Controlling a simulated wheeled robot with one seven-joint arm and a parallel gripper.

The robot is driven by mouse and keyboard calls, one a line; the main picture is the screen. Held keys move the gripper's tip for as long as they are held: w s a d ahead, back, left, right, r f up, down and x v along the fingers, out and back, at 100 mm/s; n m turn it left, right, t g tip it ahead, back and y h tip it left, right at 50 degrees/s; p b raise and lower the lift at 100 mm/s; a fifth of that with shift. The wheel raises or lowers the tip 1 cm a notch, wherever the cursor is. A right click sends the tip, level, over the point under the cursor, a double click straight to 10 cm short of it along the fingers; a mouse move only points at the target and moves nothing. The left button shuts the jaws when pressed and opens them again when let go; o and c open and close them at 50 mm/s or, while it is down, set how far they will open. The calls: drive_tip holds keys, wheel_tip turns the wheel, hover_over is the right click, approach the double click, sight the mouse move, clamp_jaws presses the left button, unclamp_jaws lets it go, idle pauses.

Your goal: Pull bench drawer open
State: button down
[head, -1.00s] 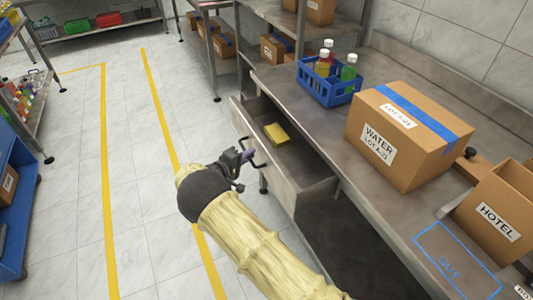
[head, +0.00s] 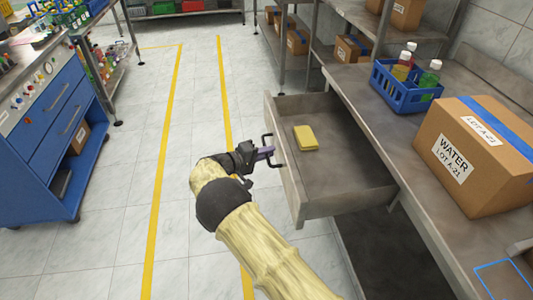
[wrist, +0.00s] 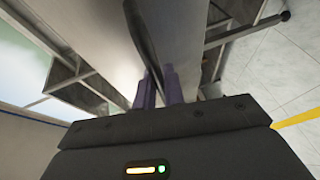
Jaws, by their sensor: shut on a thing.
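The bench drawer (head: 345,197) is pulled out from under the steel bench (head: 420,165). It is open wide, and its grey floor and left front panel show. A black bar handle (head: 281,152) is on the front panel. My gripper (head: 268,153) is at the handle with its purple fingers shut on it. In the wrist view the purple fingers (wrist: 158,88) reach up close to a grey metal panel; the grip point itself is hard to make out there. A yellow block (head: 306,138) lies flat in the drawer.
On the bench stand a blue crate (head: 405,98) with several bottles and a cardboard box marked WATER (head: 470,165). A blue cabinet (head: 62,120) stands at the left. The tiled floor (head: 195,110) between them is clear, with yellow lines.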

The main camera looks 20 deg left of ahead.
drive_tip(key=shift+f, duration=0.1)
drive_tip(key=c, duration=1.8)
unclamp_jaws()
drive_tip(key=shift+s, duration=0.1)
drive_tip(key=v, duration=1.7)
drive_tip(key=shift+s, duration=0.15)
drive_tip(key=shift+p, duration=0.35)
